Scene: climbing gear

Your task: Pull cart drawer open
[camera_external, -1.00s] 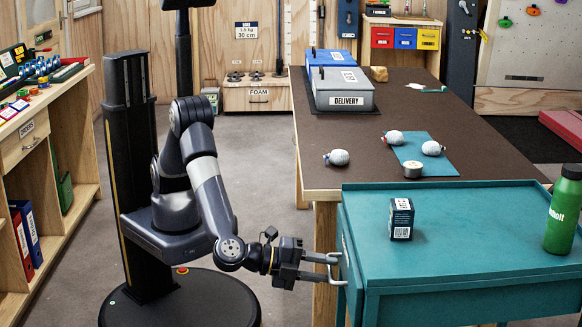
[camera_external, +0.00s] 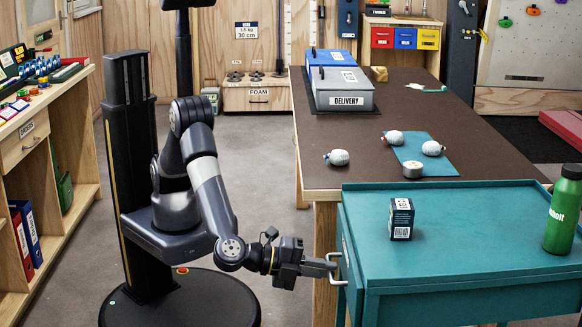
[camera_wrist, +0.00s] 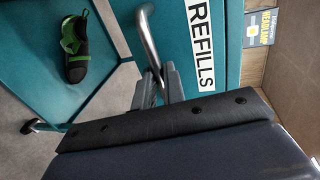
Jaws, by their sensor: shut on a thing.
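The teal cart (camera_external: 460,240) stands at the right in the external view. Its drawer front, with a white REFILLS label (camera_wrist: 200,45), shows in the wrist view, and the side of the cart toward me bears the silver drawer handle (camera_external: 344,262). My gripper (camera_external: 332,266) is at that side, its fingers shut on the handle. In the wrist view the fingers (camera_wrist: 160,86) close around the bar of the handle (camera_wrist: 149,38). The drawer looks closed in the external view, with no clear gap.
A dark box (camera_external: 401,219) and a green bottle (camera_external: 563,212) stand on the cart top. A black and green shoe (camera_wrist: 75,47) shows on a teal surface in the wrist view. The brown table (camera_external: 350,110) is behind the cart. Open floor lies behind my arm.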

